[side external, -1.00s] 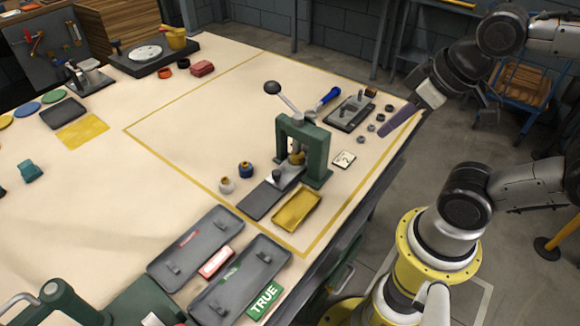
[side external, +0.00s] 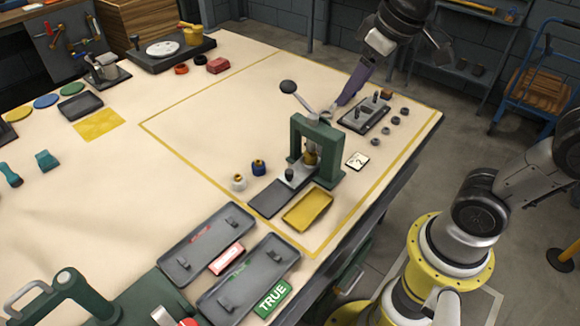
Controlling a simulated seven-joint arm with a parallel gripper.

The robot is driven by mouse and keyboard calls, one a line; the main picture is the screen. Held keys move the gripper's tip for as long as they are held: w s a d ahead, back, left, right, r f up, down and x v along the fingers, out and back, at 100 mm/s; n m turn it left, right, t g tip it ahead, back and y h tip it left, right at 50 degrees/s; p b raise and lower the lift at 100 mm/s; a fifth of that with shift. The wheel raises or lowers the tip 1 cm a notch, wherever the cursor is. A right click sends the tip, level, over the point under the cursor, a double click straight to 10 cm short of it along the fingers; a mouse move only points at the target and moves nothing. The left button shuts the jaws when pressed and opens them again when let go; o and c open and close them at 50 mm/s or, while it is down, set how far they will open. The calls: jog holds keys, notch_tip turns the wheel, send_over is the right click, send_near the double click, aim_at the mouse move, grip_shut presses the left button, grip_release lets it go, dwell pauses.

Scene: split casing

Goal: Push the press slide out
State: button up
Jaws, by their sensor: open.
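The green press (side external: 339,150) stands upright on the table with its lever raised to the upper left. Its grey press slide (side external: 298,174) carries a dark knob and lies at the foot of the frame, on the press side of a dark rail (side external: 266,200) that runs out to the lower left. A brass-coloured part (side external: 311,158) sits within the frame. My gripper (side external: 408,45) is open, above and behind the press, apart from the slide. A purple tapered piece (side external: 357,82) extends from it down-left; I cannot tell whether it is part of the gripper.
A yellow tray (side external: 308,210) lies right beside the rail. White (side external: 239,182) and blue (side external: 259,168) small parts stand left of it. A dark fixture plate (side external: 364,112) and several rings lie behind the press. Grey trays (side external: 205,245) lie in front.

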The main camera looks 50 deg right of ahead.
jog(key=w+a+f+g, duration=0.15)
jog(key=w+f, duration=0.25)
jog(key=w, duration=0.5)
jog(key=g, duration=0.3)
send_near(288, 172)
jog(key=shift+n, duration=0.4)
jog(key=f, duration=0.8)
jog(key=shift+s+d+f, duration=0.1)
jog(key=shift+d+f, duration=0.1)
jog(key=shift+f, duration=0.15)
jog(key=shift+c, duration=0.3)
grip_shut()
jog(key=shift+a+r, duration=0.1)
